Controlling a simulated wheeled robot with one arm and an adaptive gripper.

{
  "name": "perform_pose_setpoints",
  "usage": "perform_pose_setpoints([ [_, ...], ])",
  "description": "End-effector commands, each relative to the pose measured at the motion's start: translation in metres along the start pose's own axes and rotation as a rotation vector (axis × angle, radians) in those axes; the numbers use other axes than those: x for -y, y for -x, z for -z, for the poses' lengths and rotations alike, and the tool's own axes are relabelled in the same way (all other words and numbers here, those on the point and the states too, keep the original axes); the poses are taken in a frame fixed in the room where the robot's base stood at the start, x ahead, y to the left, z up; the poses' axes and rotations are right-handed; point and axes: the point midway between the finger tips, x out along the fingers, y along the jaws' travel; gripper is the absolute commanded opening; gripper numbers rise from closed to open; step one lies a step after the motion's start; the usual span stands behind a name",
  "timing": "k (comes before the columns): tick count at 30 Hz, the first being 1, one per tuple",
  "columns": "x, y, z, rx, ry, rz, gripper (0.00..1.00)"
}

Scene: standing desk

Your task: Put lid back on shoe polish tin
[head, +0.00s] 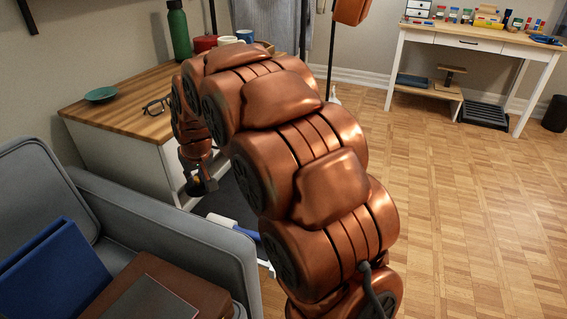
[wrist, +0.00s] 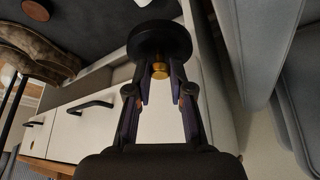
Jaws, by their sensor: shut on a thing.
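My gripper (wrist: 160,80) is shut on the small brass knob (wrist: 160,70) of a black round disc (wrist: 160,40). The disc looks like the lid and hangs beyond the fingertips. In the head view my gripper (head: 200,183) is low in front of the wooden-topped cabinet, with the dark disc at its end. I cannot make out the shoe polish tin in either view.
The wooden-topped cabinet (head: 110,125) holds a teal dish (head: 101,94), glasses (head: 157,106) and a green bottle (head: 178,32). A grey armchair (head: 165,240) stands close at left. A white desk (head: 472,42) with several small items is far right. Open parquet (head: 470,200) lies right.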

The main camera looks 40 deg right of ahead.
Motion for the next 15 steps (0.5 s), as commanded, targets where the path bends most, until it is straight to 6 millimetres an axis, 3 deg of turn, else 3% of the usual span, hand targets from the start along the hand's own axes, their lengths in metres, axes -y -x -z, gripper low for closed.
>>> perform_pose_setpoints([
  [15, -0.115, -0.077, 0.038, -0.004, -0.063, -0.007, 0.03],
])
